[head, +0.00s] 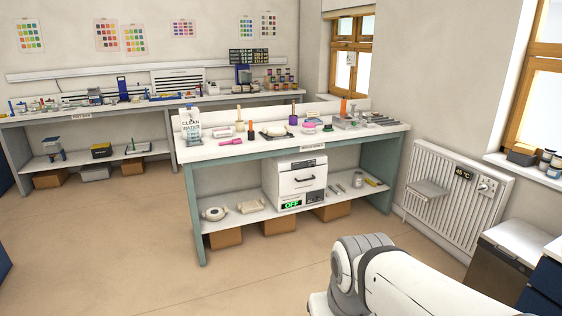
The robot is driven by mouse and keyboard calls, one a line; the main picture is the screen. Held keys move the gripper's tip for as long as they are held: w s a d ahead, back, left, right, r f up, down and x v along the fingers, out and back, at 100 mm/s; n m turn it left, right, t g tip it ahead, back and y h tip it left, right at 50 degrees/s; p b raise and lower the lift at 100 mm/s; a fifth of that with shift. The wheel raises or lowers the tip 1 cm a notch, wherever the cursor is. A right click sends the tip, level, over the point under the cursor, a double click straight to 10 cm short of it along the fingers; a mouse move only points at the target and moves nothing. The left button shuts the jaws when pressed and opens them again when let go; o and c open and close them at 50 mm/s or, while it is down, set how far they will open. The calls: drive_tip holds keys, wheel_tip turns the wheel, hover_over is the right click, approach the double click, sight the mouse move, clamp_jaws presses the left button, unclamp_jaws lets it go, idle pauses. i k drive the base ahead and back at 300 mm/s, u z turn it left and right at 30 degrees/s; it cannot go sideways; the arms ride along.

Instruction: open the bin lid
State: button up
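No other clear bin shows. A white and grey link of my arm fills the bottom right of the head view, left of this box. My gripper is outside the picture, so its place relative to the box and its state do not show.
A workbench (222,151) with a teal frame stands mid-room, a small kiln (295,182) on its lower shelf. A radiator (447,190) lines the right wall behind the box. A blue cabinet (545,290) adjoins the box. The floor (130,240) at left is clear.

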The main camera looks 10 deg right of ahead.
sight(525, 242)
drive_tip(key=z, duration=0.1)
drive_tip(key=i, duration=0.25)
drive_tip(key=z, duration=2.15)
drive_tip(key=i, duration=2.35)
drive_tip(key=u, duration=1.95)
